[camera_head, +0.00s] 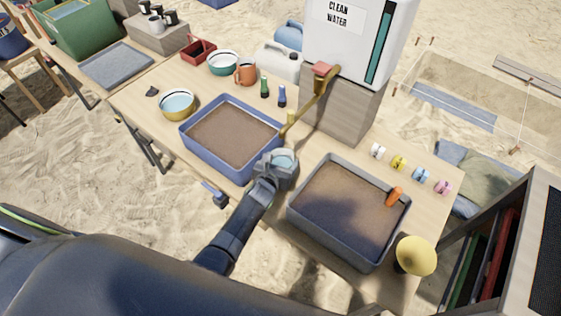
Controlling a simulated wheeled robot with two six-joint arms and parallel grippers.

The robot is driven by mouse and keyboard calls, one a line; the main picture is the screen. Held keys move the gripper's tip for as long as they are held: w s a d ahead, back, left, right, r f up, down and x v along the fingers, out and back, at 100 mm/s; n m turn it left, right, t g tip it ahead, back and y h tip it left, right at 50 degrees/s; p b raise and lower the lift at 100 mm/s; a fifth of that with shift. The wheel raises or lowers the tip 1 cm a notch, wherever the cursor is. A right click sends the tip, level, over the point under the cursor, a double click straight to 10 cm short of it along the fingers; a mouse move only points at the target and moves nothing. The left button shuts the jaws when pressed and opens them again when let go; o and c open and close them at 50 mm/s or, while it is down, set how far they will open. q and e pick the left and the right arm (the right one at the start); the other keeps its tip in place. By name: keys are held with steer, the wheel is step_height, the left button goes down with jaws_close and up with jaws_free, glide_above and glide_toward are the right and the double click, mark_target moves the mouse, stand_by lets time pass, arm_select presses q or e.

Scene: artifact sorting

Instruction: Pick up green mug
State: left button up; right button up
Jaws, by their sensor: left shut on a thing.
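My left gripper (268,178) reaches in from the bottom, between the two trays, and is shut on a mug (284,160). The mug looks grey-blue with a pale blue inside; I cannot make out a clear green on it. The gripper hides much of it, and I cannot tell whether it touches the table. An orange mug (246,73) stands at the back of the table beside a teal bowl (222,63). My right gripper is not in view.
A blue tray of soil (188,140) lies left of the gripper, a grey one (300,222) right. A water dispenser (338,98) with a brass-coloured spout stands behind. Small bottles (282,97), a yellow-blue bowl (177,105) and a yellow cone-like thing (416,256) are also around.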

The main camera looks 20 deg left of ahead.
arm_select(q)
steer(key=s+p, duration=0.3)
steer(key=s, duration=1.5)
steer(key=shift+a, duration=0.3)
